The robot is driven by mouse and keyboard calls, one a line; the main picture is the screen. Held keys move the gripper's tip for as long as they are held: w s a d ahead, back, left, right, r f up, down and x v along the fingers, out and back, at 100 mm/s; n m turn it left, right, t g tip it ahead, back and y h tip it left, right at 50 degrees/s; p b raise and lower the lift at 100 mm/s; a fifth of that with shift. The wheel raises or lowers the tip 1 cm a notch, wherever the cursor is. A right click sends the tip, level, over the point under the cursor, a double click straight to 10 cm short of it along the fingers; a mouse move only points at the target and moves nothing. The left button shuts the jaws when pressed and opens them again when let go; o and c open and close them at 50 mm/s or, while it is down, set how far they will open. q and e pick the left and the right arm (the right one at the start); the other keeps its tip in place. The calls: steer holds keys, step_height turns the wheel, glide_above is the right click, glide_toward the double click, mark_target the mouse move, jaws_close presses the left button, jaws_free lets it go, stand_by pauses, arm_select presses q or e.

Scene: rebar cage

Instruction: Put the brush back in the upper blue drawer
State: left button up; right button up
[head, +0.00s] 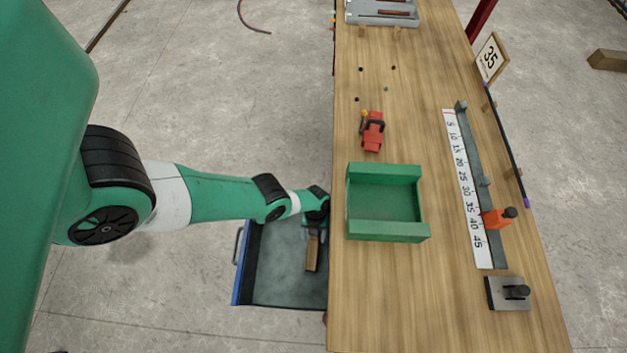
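The brush (311,256), a narrow tan wooden piece, shows over the floor of the open blue drawer (239,272) beside the bench's left edge. Whether it rests on the drawer floor or hangs above it is not clear. My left gripper (314,234) points down over the drawer, at the brush's far end. Its dark fingers seem to lie on either side of that end. The fingers are too small to tell whether they are closed on it. My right gripper is not in view.
The wooden bench (375,290) runs along the drawer's right side. On it are a green tray (388,232), a red clamp-like tool (372,135), a white ruler strip (466,190) with an orange stop (494,219), and a metal block (505,294). Concrete floor lies left.

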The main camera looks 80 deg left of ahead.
arm_select(q)
steer(key=shift+o, duration=0.3)
steer(key=shift+r, duration=0.1)
steer(key=shift+r+p, duration=0.25)
steer(key=shift+p, duration=0.1)
steer(key=p+v, duration=0.6)
steer(key=v, duration=0.2)
steer(key=shift+p, duration=0.4)
